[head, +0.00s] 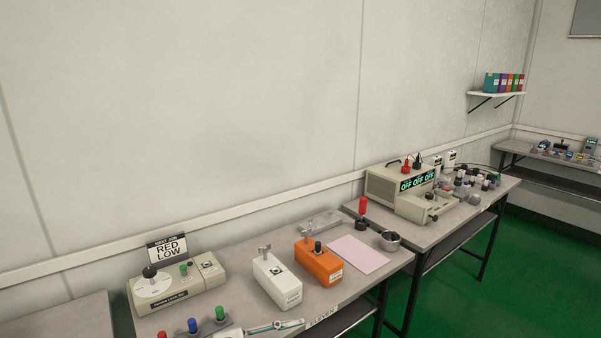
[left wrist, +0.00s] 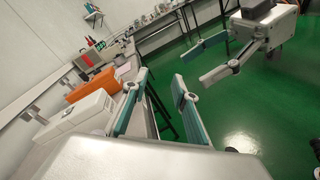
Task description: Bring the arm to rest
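My left gripper (left wrist: 160,80) is open in the left wrist view, its two teal-padded fingers apart with nothing between them. Part of one of its fingers shows at the bottom edge of the head view, in front of the bench. A white box (head: 277,280) and an orange box (head: 318,263) stand on the bench beside it; the white box (left wrist: 75,115) and orange box (left wrist: 92,85) also show in the left wrist view. My right gripper (left wrist: 200,62) is open and empty over the green floor in the left wrist view. It is not in the head view.
The bench (head: 230,253) also holds a dial tester (head: 180,287), colored plungers (head: 193,326), a pink mat (head: 358,254) and a metal bowl (head: 389,240). A beige instrument reading OFF (head: 400,190) stands on the bench beyond. Green floor (head: 530,280) is clear at right.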

